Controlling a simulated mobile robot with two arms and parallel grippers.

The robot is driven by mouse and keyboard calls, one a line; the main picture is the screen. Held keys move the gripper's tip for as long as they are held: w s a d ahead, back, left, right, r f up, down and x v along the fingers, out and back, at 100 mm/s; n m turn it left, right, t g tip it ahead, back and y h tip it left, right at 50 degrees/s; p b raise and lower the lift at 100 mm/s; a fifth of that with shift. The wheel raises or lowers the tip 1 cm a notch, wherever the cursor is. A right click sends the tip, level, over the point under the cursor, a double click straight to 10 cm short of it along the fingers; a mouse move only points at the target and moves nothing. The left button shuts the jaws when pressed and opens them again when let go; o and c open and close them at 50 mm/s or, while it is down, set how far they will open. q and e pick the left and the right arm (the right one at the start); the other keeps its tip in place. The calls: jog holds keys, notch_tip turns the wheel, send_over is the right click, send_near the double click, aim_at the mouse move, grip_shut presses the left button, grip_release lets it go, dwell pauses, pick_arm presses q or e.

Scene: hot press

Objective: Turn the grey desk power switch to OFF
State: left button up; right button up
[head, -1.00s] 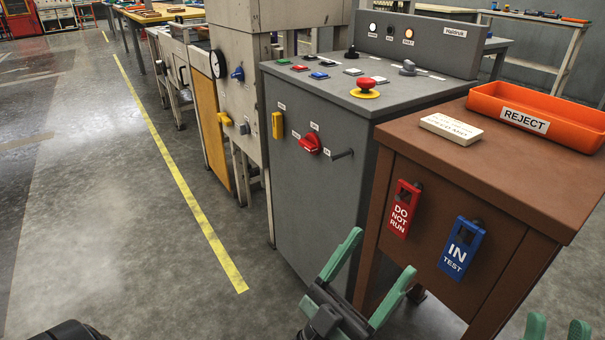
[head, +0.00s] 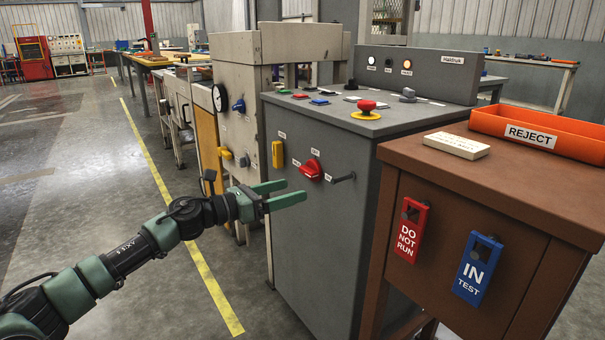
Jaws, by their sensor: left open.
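The grey desk (head: 318,240) stands in the middle of the head view. A red rotary switch (head: 311,170) sits on its front face, with small white labels around it that are too small to read surely. Its handle is tilted, its right end lower. A grey knob (head: 408,95) sits on the desk's top. My left gripper (head: 296,192) reaches in from the left, open and empty. Its green fingers point right, in the picture just below and left of the red switch; I see no contact. My right gripper is out of view.
A yellow handle (head: 277,154) and a dark lever (head: 342,178) flank the red switch. A red mushroom button (head: 367,106) is on the desk top. The brown cabinet (head: 440,188) with red and blue tags stands close at right, bearing an orange REJECT tray (head: 550,122).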

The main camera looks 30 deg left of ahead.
aim_at(304, 171)
pick_arm(q)
jog(key=shift+m+y, duration=0.3)
jog(key=shift+y, duration=0.2)
jog(key=shift+w+a+r+p, duration=0.1)
jog(key=shift+w+r, duration=0.25)
jog(key=shift+w, duration=0.95)
jog(key=shift+w+d+r+p, duration=0.15)
jog(key=shift+w+r, duration=0.15)
jog(key=shift+w, duration=1)
jog(key=shift+w+a+r+p, duration=0.15)
jog(key=shift+w+r, duration=0.2)
jog(key=shift+w, duration=0.95)
jog(key=c, duration=1.4)
